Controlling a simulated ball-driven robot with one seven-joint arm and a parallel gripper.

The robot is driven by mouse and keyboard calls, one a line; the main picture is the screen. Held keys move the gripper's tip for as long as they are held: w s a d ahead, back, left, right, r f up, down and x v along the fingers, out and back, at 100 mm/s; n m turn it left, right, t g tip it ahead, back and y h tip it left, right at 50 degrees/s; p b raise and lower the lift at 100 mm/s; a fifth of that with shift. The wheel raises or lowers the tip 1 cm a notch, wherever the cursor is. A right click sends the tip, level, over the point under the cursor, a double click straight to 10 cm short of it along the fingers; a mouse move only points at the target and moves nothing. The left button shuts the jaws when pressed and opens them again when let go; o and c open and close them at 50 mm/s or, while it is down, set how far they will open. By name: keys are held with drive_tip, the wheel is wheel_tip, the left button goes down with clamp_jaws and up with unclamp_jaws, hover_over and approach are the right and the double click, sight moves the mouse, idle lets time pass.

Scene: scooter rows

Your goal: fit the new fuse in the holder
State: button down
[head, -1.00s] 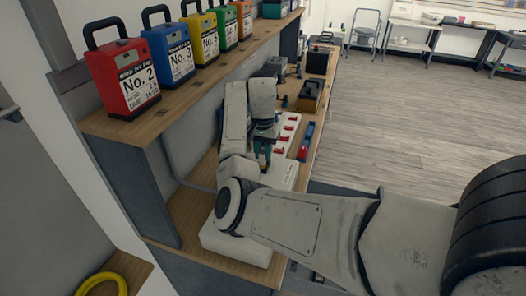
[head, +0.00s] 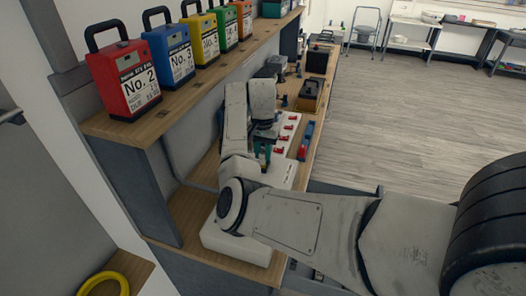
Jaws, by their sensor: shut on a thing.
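My gripper (head: 263,158) points down over a long white panel (head: 281,176) on the lower wooden bench. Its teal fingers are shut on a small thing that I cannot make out. The panel carries a row of small red parts (head: 285,139) to the right of and beyond my gripper. I cannot tell which part of the panel is the fuse holder. My own arm hides part of the panel. I cannot tell whether the held thing touches the panel.
A blue and red object (head: 304,141) lies right of the panel, and a dark open box (head: 310,95) stands beyond. Above, a shelf (head: 160,125) bears several coloured cases, including a red one (head: 127,82). A yellow ring (head: 103,285) lies at lower left. The floor (head: 420,120) at right is clear.

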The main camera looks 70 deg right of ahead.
drive_tip(key=shift+f, duration=1.15)
drive_tip(key=c, duration=0.8)
unclamp_jaws()
drive_tip(key=shift+c, duration=0.2)
drive_tip(key=shift+r, duration=0.1)
wheel_tip(320, 180, up, 10)
drive_tip(key=shift+w+r, duration=0.1)
drive_tip(key=shift+r, duration=0.15)
drive_tip(key=shift+f, duration=0.1)
idle(0.4)
